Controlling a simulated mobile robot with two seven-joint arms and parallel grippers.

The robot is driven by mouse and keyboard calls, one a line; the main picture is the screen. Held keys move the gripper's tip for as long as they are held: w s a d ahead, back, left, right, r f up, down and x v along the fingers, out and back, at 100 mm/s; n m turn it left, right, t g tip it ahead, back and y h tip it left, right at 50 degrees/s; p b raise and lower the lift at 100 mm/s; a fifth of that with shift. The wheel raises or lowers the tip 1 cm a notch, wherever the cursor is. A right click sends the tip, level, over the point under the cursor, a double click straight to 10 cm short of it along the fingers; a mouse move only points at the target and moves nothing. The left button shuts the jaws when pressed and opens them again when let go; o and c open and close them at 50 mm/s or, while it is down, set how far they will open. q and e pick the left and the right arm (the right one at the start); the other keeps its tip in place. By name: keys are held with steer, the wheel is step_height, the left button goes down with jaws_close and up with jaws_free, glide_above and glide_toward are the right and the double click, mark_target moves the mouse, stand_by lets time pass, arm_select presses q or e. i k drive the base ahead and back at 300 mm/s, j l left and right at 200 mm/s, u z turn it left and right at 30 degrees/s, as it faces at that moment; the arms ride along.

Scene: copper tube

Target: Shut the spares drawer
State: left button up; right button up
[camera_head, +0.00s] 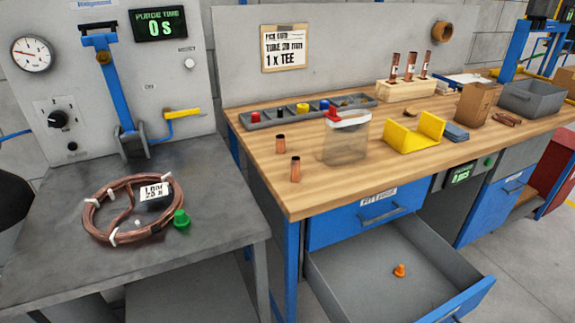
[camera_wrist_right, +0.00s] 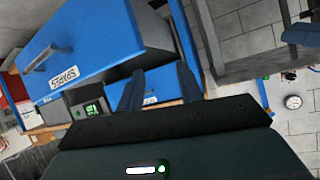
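The spares drawer (camera_head: 365,278) is pulled out below the wooden workbench in the head view. Its grey inside holds one small orange piece (camera_head: 399,270), and its blue front is partly cut off at the bottom right. In the right wrist view, the picture is turned over and the blue drawer front (camera_wrist_right: 100,38) with a handle and a white label fills the upper left. My right gripper (camera_wrist_right: 160,70) is open and empty, its two dark fingers apart and pointing toward the drawer area. I cannot tell whether it touches the drawer. My left gripper is in neither view.
A closed blue drawer (camera_head: 365,212) sits above the open one. The benchtop (camera_head: 300,195) carries copper pieces, a clear jar (camera_head: 346,138), a yellow holder (camera_head: 414,133) and a grey bin (camera_head: 531,97). A grey table (camera_head: 60,235) with a copper coil (camera_head: 100,226) stands left.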

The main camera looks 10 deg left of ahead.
mark_target(353, 279)
steer(key=k, duration=0.9)
